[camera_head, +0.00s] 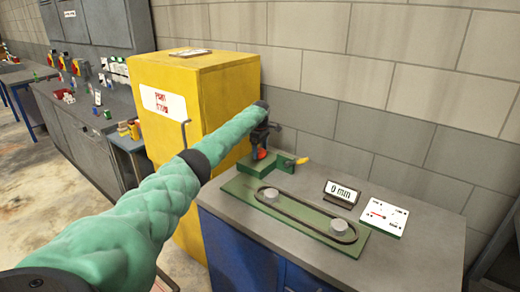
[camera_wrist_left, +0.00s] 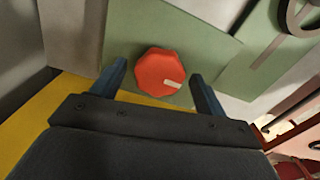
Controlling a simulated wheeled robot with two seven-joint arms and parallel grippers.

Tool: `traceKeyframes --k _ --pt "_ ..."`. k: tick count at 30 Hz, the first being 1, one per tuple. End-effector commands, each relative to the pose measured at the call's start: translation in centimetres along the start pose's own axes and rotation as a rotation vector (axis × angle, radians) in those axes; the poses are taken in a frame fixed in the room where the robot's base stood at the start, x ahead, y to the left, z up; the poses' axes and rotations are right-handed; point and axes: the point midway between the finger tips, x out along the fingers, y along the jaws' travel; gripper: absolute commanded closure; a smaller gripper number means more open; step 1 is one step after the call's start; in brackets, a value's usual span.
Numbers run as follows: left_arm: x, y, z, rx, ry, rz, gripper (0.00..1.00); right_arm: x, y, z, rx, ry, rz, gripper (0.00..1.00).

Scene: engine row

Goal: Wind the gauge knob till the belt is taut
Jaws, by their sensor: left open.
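The red knob (camera_head: 261,154), many-sided with a white mark, sits on a green block (camera_head: 258,167) at the back of the bench. In the left wrist view the knob (camera_wrist_left: 155,68) lies between the two fingers. My left gripper (camera_head: 260,142) is open, with a gap on each side of the knob; its height above the knob is hard to judge. The dark belt (camera_head: 307,207) loops around two grey pulleys on a green plate (camera_head: 240,190). A small display (camera_head: 341,193) reads 0 mm. My right gripper is not in view.
A white card with a red pointer scale (camera_head: 383,216) lies right of the display. A yellow-tipped part (camera_head: 302,160) sticks out beside the block. A tall yellow cabinet (camera_head: 207,110) stands close on the left, and a block wall is behind. The bench's front right is clear.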

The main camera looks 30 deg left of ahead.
Motion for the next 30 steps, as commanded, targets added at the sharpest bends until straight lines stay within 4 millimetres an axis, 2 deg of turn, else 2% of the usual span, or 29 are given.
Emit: traceKeyframes --k 6,8,13,23,30 --pt "0.09 -0.01 -0.02 0.000 0.000 0.000 0.26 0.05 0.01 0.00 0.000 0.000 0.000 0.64" --pt "0.08 -0.01 -0.01 0.000 0.000 0.000 0.36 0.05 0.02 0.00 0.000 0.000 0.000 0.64" --pt "0.05 0.00 -0.02 0.000 0.000 0.000 0.69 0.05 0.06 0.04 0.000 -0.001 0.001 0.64" --pt "-0.02 0.01 0.03 0.032 -0.001 0.000 0.71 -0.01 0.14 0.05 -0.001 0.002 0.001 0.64" --pt "-0.06 0.03 0.05 0.160 -0.003 0.001 0.71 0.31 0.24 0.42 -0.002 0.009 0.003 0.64"
